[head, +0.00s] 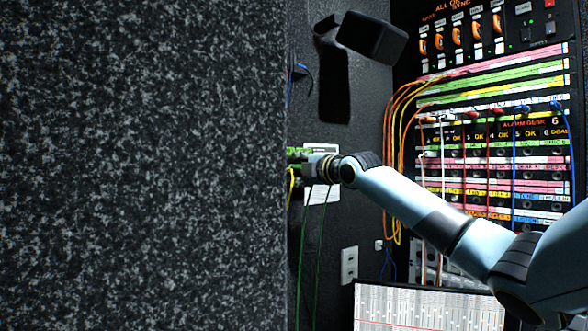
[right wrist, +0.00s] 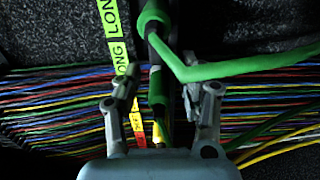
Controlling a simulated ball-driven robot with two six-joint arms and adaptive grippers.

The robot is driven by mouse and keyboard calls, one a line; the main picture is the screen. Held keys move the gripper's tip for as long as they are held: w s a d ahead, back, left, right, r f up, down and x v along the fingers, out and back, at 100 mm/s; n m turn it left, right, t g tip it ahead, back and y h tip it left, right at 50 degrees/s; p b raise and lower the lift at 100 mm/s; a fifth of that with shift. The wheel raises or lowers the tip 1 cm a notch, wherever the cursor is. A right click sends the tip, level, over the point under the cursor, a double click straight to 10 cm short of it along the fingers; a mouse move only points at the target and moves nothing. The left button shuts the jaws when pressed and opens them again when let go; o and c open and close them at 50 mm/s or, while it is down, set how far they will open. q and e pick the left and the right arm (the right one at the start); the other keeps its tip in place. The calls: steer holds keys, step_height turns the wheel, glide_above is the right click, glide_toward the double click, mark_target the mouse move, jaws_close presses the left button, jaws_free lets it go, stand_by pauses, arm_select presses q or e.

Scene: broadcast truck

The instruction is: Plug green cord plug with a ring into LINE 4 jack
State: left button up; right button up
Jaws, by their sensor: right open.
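In the right wrist view, my right gripper (right wrist: 160,76) is open, with one finger on each side of a hanging dark and green plug body (right wrist: 156,88). Gaps show between fingers and plug. A thick green cord (right wrist: 225,70) bends off to the right above it; I cannot make out a ring for certain. In the head view, my right gripper (head: 303,166) is at the hanging green cords (head: 303,245), beside the speckled grey surface. The jack panel (head: 500,150) is at the right, carrying numbered columns; a LINE 4 label is too small to read. My left gripper is not in view.
Yellow-green LONG labels (right wrist: 115,40) hang left of the plug. Many coloured cables (right wrist: 50,100) run behind it. Orange cords (head: 388,130) hang left of the panel. A speckled grey surface (head: 140,160) fills the head view's left half. A fader console (head: 420,308) is below.

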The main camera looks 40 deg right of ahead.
steer(key=shift+p, duration=0.45)
stand_by(0.7)
steer(key=shift+r, duration=0.15)
jaws_close()
steer(key=shift+c, duration=0.5)
jaws_free()
steer(key=o, duration=0.8)
steer(key=shift+o, duration=0.2)
steer(key=s, duration=0.7)
steer(key=shift+s+a, duration=0.25)
steer(key=shift+a, duration=0.2)
